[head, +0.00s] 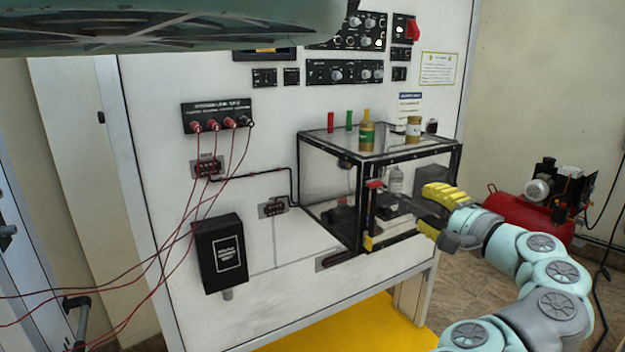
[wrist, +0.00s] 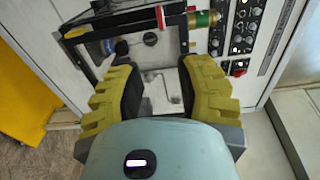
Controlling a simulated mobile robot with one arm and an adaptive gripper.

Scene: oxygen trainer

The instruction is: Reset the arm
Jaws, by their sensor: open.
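My gripper (head: 432,212) has yellow padded fingers and is in front of the glass box at the right in the head view. In the wrist view my gripper (wrist: 160,88) has its two yellow fingers wide apart, with nothing between them. My arm reaches in from the lower right. The glass box (head: 330,175) has a black frame and is mounted on a white panel. A red-tipped part (head: 375,184) is at its front, just left of my fingers. Whether my fingers touch the box cannot be told.
Two brass-coloured canisters (head: 367,136) (head: 413,128) stand on the box top. A white bottle (head: 396,180) is inside. Red cables (head: 192,200) hang from sockets on the panel (head: 290,250). A red compressor (head: 530,208) stands on the floor at right. A black box (head: 220,252) is mounted at lower left.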

